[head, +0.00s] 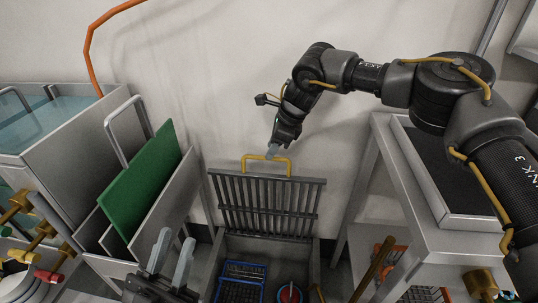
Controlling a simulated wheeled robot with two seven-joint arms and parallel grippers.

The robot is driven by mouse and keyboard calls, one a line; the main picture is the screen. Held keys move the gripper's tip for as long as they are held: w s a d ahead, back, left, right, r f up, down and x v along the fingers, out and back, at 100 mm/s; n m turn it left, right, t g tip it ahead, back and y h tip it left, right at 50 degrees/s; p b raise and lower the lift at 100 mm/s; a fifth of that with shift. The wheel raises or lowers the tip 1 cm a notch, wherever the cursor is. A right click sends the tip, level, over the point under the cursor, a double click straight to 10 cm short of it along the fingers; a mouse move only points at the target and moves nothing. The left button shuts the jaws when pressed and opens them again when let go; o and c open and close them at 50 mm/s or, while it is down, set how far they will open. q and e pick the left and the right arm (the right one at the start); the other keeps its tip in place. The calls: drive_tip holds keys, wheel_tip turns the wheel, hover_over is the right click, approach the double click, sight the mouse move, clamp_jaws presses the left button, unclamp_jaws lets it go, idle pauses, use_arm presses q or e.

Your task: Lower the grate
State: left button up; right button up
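The grate (268,207), a dark grey barred panel, stands raised nearly upright at the back of an open bin (266,245) in the head view. A yellow handle (250,157) sticks up from its top edge.
A green panel (141,179) stands in a grey rack at left, beside a water-filled tank (45,123). A grey table (385,170) stands at right.

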drive_tip(key=shift+x, duration=1.3)
drive_tip(key=shift+c, duration=0.4)
clamp_jaws()
